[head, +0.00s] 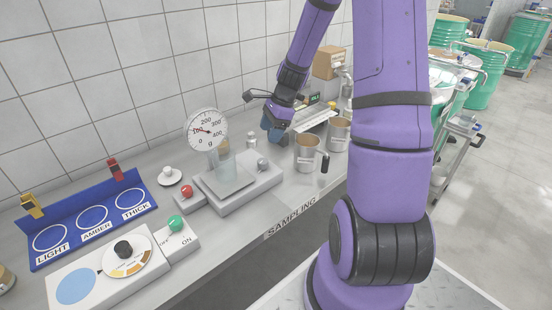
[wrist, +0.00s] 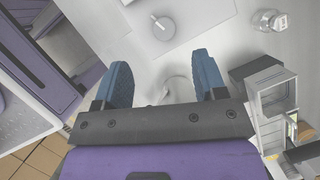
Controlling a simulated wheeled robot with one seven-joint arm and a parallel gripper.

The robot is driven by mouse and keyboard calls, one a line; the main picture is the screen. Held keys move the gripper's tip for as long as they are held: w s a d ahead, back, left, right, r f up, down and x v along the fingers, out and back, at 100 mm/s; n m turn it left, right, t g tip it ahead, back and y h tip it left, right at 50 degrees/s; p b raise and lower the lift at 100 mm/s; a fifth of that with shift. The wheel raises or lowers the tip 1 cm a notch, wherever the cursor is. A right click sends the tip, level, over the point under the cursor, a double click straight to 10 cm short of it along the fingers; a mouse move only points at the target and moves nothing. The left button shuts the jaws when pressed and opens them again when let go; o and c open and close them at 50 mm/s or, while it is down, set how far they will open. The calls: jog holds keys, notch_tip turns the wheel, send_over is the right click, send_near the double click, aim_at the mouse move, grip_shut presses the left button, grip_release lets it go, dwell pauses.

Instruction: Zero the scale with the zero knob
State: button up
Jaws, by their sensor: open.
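The scale (head: 240,195) is a grey box with a round white dial (head: 207,131) at its back and a clear beaker (head: 227,176) on its pan. Its dial needle is red; the exact reading is too small to tell. A grey round knob (head: 262,163) sits on the right part of the scale's top. What looks like the same knob shows in the wrist view (wrist: 162,26), beyond my fingertips. My gripper (head: 274,128) is behind and right of the scale. In the wrist view my gripper (wrist: 160,72) has its blue fingers apart, not touching the knob.
A small glass jar (head: 252,141) stands behind the scale. Steel jugs (head: 307,150) stand to the right. A red knob (head: 187,191), a green knob (head: 175,222) and a blue sample rack (head: 90,215) are to the left. A pale round shape (wrist: 178,88) between my fingers is unclear.

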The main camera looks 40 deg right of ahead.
aim_at(263, 161)
jog(key=shift+m, duration=0.5)
jog(key=x, duration=0.4)
jog(key=d+x, duration=0.1)
jog(key=x, duration=0.6)
jog(key=shift+s+d+f, duration=0.1)
jog(key=shift+d+f, duration=0.2)
jog(key=shift+f, duration=0.4)
jog(key=shift+c, duration=0.5)
jog(key=c, duration=0.8)
